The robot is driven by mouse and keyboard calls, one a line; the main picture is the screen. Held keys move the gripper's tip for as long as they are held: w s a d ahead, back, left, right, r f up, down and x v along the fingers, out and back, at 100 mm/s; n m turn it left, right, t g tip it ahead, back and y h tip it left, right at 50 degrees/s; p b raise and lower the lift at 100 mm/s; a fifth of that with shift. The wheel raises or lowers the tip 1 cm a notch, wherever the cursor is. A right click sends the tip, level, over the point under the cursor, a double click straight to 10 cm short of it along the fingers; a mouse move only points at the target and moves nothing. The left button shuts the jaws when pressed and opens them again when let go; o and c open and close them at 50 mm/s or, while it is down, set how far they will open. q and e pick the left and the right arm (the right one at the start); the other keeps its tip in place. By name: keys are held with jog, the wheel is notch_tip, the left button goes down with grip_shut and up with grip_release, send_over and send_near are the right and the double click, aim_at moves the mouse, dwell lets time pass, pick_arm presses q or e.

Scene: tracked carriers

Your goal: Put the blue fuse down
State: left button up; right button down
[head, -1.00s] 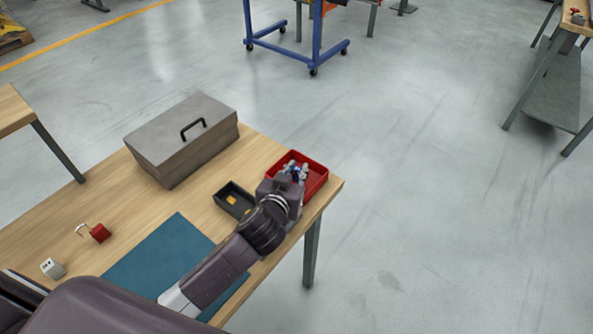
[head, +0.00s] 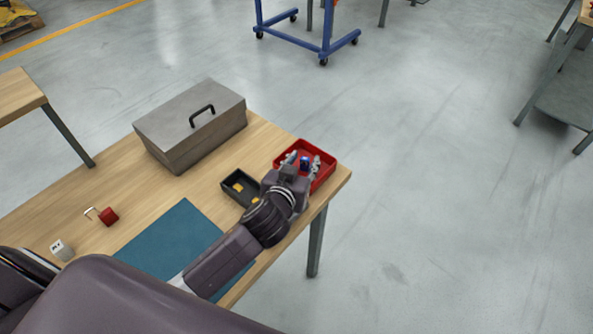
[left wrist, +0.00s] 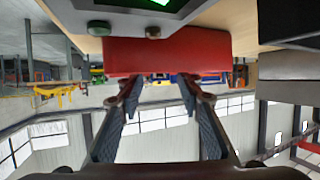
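The blue fuse (head: 305,163) is in the red tray (head: 331,162) at the table's right corner. In the head view it shows between the fingertips of my left gripper (head: 303,159). The gripper is open over the tray, its fingers apart on either side of the fuse. In the left wrist view the open fingers (left wrist: 157,82) have nothing between them; the red tray wall (left wrist: 165,50) lies beyond their tips, and I cannot make out the fuse there. My right gripper is not in view.
A black bin (head: 228,190) with yellow pieces stands left of the red tray. A grey toolbox (head: 190,125), a blue mat (head: 165,240), a red padlock (head: 108,216) and a white block (head: 62,250) are on the table. Open floor lies to the right.

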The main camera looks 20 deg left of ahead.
pick_arm(q)
jog(key=v, duration=1.1)
jog(key=shift+b, duration=0.35)
